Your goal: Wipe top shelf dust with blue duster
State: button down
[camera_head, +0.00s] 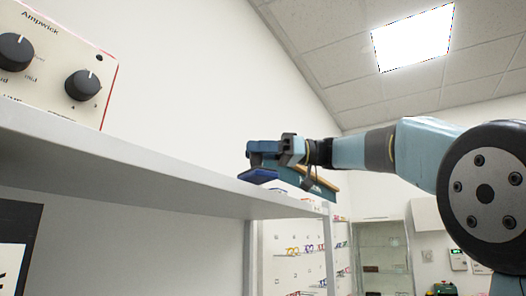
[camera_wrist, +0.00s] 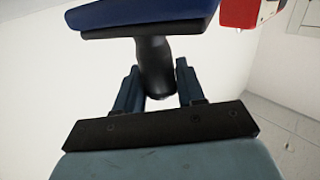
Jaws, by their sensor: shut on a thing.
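My gripper (camera_head: 270,150) is above the far part of the top shelf (camera_head: 130,160). It is shut on the black handle (camera_wrist: 155,65) of the blue duster (camera_head: 258,176). In the wrist view the fingers stand on either side of this handle, with the blue pad (camera_wrist: 140,12) beyond them. In the head view the pad hangs just at the shelf's upper edge; I cannot tell whether it touches the shelf. The shelf is seen from below, so its top surface and any dust are hidden.
A cream amplifier (camera_head: 55,60) with black knobs stands on the shelf at the left. A teal box-like thing (camera_head: 318,186) is at the shelf's far end, close beneath my wrist. A red thing (camera_wrist: 239,12) shows near the pad in the wrist view. A wall (camera_head: 200,80) runs behind the shelf.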

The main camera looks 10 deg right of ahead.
jog(key=shift+f, duration=0.9)
dwell(0.3)
